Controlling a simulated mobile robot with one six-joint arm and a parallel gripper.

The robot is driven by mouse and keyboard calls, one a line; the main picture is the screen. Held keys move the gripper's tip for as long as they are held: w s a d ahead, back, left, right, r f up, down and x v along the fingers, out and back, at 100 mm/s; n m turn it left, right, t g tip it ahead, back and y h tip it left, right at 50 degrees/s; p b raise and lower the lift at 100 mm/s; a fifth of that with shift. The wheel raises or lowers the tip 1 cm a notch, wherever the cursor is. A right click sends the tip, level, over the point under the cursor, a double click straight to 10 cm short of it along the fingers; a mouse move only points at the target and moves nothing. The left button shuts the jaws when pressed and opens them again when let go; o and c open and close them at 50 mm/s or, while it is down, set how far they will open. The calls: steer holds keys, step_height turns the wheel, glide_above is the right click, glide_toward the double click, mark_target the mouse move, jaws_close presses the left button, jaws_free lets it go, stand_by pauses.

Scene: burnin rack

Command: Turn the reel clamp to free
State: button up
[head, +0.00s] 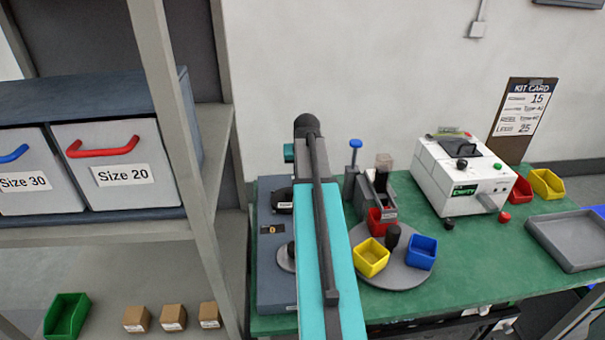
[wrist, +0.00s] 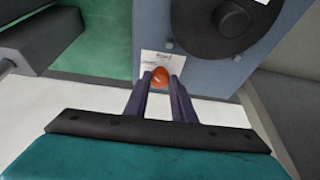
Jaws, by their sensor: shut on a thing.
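The reel clamp appears to be the orange rounded knob (wrist: 159,77) in front of a white label plate (wrist: 160,64) on a blue-grey machine (wrist: 200,75). The label's writing is too small to read. My gripper (wrist: 160,84) is shut on the orange knob, one dark finger on each side. A round black reel part (wrist: 232,18) sits on the machine just beyond it. In the head view the blue-grey machine (head: 272,290) stands at the bench's left end. My teal arm covers part of it and hides the fingers and knob there.
On the green bench (head: 455,265) a round grey turntable (head: 385,278) carries yellow (head: 371,257), blue (head: 422,251) and red bins. A white tester (head: 450,180) and a grey tray (head: 575,245) stand further right. A shelf rack post (head: 180,140) is close on the left.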

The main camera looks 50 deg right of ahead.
steer(key=m, duration=0.1)
steer(key=m+g+h, duration=0.1)
steer(key=m, duration=0.3)
steer(key=shift+w+a+g, duration=0.15)
steer(key=shift+w+g, duration=0.1)
steer(key=shift+g, duration=0.05)
steer(key=shift+w+m+g+h+b, duration=0.15)
steer(key=shift+m+g, duration=0.25)
steer(key=shift+m, duration=0.6)
steer(key=shift+m+g+h+b, duration=0.25)
steer(key=shift+m+g, duration=0.15)
steer(key=shift+m, duration=0.6)
steer(key=o, duration=1)
steer(key=shift+a+r, duration=0.1)
steer(key=shift+b+v, duration=1.3)
steer(key=shift+v, duration=5.5)
